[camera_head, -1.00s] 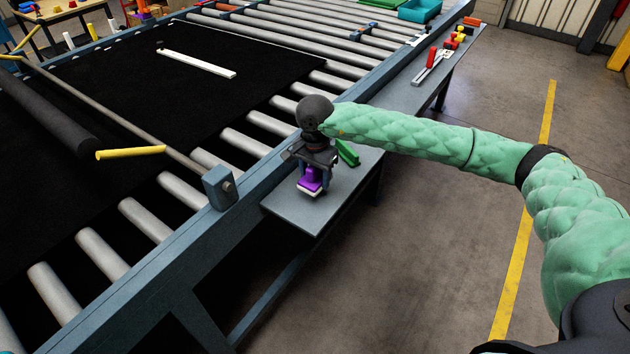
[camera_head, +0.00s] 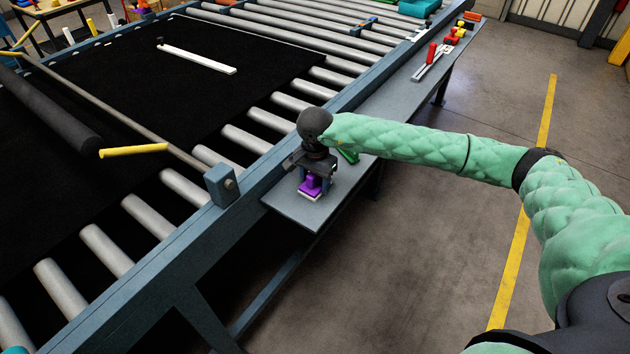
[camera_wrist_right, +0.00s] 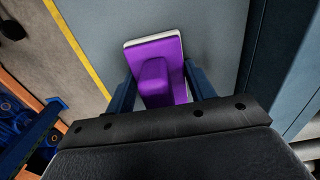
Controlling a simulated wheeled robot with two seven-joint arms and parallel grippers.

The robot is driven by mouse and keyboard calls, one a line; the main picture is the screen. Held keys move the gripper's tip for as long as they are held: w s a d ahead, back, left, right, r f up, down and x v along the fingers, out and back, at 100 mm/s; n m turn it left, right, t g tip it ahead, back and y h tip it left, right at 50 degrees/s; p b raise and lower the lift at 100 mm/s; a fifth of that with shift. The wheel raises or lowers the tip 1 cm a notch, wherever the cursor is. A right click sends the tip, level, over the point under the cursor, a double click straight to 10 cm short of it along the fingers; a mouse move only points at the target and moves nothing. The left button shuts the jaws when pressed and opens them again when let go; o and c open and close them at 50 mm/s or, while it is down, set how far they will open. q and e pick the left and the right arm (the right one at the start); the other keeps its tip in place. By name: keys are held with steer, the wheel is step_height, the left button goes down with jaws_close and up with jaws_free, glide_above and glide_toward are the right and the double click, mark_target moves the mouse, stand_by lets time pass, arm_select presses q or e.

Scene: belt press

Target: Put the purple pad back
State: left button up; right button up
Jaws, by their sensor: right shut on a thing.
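The purple pad (camera_head: 311,187) has a raised purple grip block and a white underside. It is at the near end of the grey side shelf (camera_head: 300,212), low over it or on it; I cannot tell whether it touches. My right gripper (camera_head: 314,181) is above the pad, pointing down, and is shut on its grip block. In the right wrist view the pad (camera_wrist_right: 160,60) shows between the two blue fingers (camera_wrist_right: 160,90), its white edge at the far side. My left gripper is not in view.
A green object (camera_head: 348,156) lies on the shelf just behind my gripper. A red-handled tool (camera_head: 431,56) and several small coloured pieces lie farther along. The roller conveyor with its black belt (camera_head: 120,100) and a white bar (camera_head: 197,58) is to the left.

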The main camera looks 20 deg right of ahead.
steer(key=o, duration=0.9)
steer(key=shift+c, duration=0.2)
steer(key=shift+o, duration=0.9)
steer(key=shift+r+p, duration=0.2)
steer(key=shift+p, duration=0.1)
